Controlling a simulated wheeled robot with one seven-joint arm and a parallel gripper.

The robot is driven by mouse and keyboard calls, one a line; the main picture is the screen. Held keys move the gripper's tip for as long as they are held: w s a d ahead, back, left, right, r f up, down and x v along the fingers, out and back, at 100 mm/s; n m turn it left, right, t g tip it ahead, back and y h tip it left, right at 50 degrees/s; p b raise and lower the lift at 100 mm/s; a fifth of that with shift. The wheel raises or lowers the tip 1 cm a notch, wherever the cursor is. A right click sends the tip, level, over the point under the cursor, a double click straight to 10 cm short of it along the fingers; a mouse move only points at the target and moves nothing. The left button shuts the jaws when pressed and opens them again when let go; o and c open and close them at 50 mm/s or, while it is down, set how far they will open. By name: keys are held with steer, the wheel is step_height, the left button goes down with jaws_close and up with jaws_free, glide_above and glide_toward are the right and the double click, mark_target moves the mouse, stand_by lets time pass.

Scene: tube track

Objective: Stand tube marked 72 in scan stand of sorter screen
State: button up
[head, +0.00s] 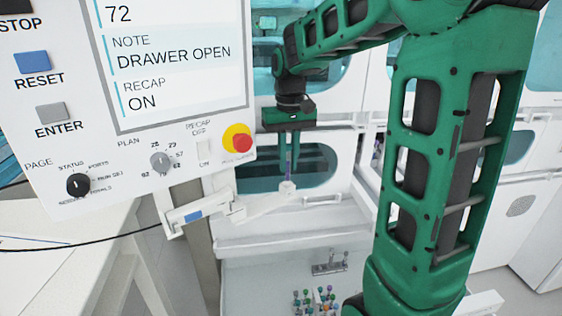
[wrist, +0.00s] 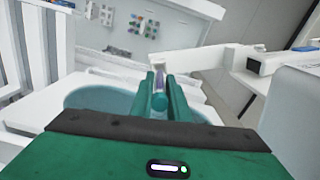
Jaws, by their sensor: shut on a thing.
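My gripper (head: 290,172) points down with its green fingers closed on a slim tube (head: 287,187), whose pale purple lower part shows below the fingertips. In the wrist view the tube (wrist: 159,80) sits between the fingers (wrist: 160,93). The sorter screen (head: 180,45) reads 72, DRAWER OPEN and RECAP ON. The white scan stand (head: 262,205) juts out right from under the screen. The tube's lower end meets the stand's outer end in the picture; I cannot tell whether it is seated in it. The mark on the tube is not legible.
A rack of several coloured tubes (head: 318,300) and a small grey holder (head: 330,267) lie below on the white surface. The screen panel has a red knob (head: 238,140) close left of my gripper. A white machine with a teal window (head: 318,165) stands behind.

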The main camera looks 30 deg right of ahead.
mark_target(289, 145)
steer(key=shift+f, duration=1.55)
stand_by(0.9)
steer(key=o, duration=0.9)
steer(key=shift+s, duration=0.1)
step_height(289, 145, up, 11)
steer(key=shift+f, duration=0.1)
stand_by(0.9)
steer(key=s+f+m, duration=0.1)
steer(key=s+f, duration=0.3)
steer(key=s, duration=0.4)
steer(key=s+d+f+m, duration=0.1)
steer(key=s+f, duration=0.4)
steer(key=s, duration=0.4)
steer(key=s+d+f+m, duration=0.1)
steer(key=s+f, duration=0.3)
steer(key=s, duration=0.5)
steer(key=shift+s+d+f+m, duration=0.2)
steer(key=shift+f+m, duration=0.1)
